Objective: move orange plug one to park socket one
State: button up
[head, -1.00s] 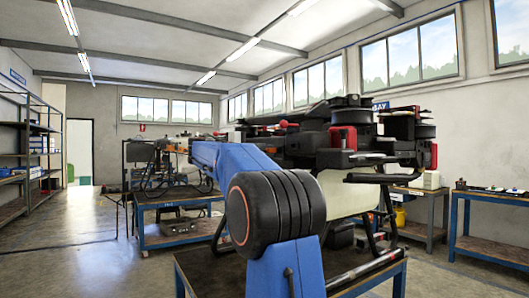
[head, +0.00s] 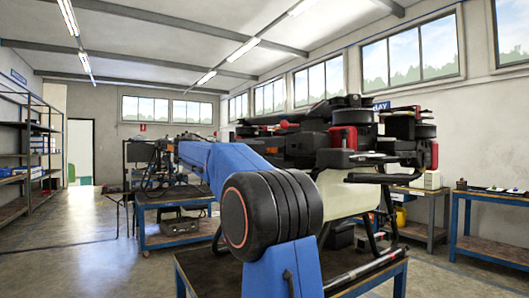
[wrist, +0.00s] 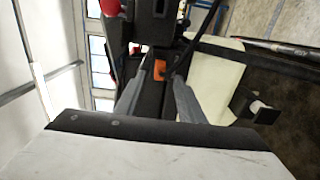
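My gripper (wrist: 161,77) shows in the wrist view with its two grey fingers apart. A small orange piece (wrist: 160,68), which looks like an orange plug, lies between and just beyond the fingertips, against a dark part of the drone. I see no finger clearly closed on it. Which numbered plug it is cannot be read. The spray drone (head: 330,140), dark with red parts and a pale tank, stands on a table in the head view. My blue arm hides part of it, and my gripper cannot be made out there. I cannot identify park socket one.
The drone's table (head: 215,265) has a dark top. Blue-framed benches stand behind it (head: 170,203) and at the right (head: 490,250). Shelving (head: 25,150) lines the left wall. The floor (head: 85,240) at the left is open.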

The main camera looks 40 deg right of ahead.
jog(key=v, duration=1.2)
jog(key=shift+w+a, duration=0.1)
jog(key=shift+a, duration=0.05)
dwell(0.3)
jog(key=s+a+f+n+t+y, duration=0.1)
jog(key=s+a+f+t+y, duration=0.2)
jog(key=f, duration=1.3)
jog(key=s+a+f+t+y, duration=0.3)
jog(key=s+a+f+y, duration=0.5)
jog(key=s+a+f, duration=0.7)
jog(key=s+a+f+n+t+y, duration=0.1)
jog(key=s+a+f+y, duration=0.5)
jog(key=s+f, duration=0.9)
notch_tip(320, 180, down, 2)
jog(key=a+t, duration=0.1)
jog(key=a, duration=0.2)
jog(key=shift+f+n+t+y, duration=0.15)
jog(key=shift+n+t+y, duration=0.15)
jog(key=shift+t, duration=0.1)
